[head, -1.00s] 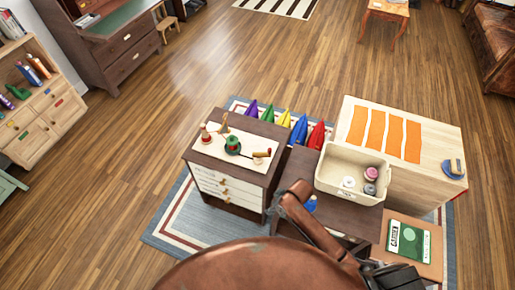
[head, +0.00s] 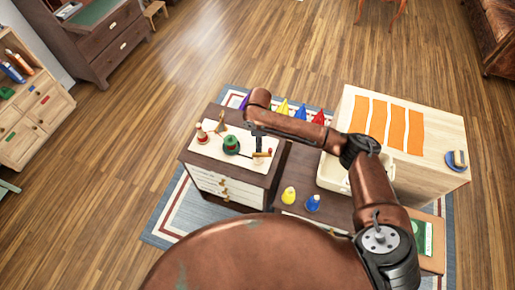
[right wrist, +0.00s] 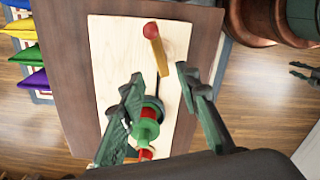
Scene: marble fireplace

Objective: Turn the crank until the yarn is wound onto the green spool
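The green spool (head: 232,144) stands on a pale board (head: 213,160) on top of the dark cabinet. It also shows in the right wrist view (right wrist: 149,118), with red on it. The crank handle (right wrist: 158,56), a tan bar with a red knob (right wrist: 150,30), lies beyond the fingertips in that view. In the head view the crank (head: 262,154) is at the board's right end. My right gripper (right wrist: 160,74) is open and empty above the board, its fingers apart on either side of the spool in the picture. Contact cannot be told.
A small red-and-tan piece (head: 202,136) and a brass-coloured piece (head: 221,124) stand on the board's left. A cream bin (head: 329,174) is partly hidden by my right arm.

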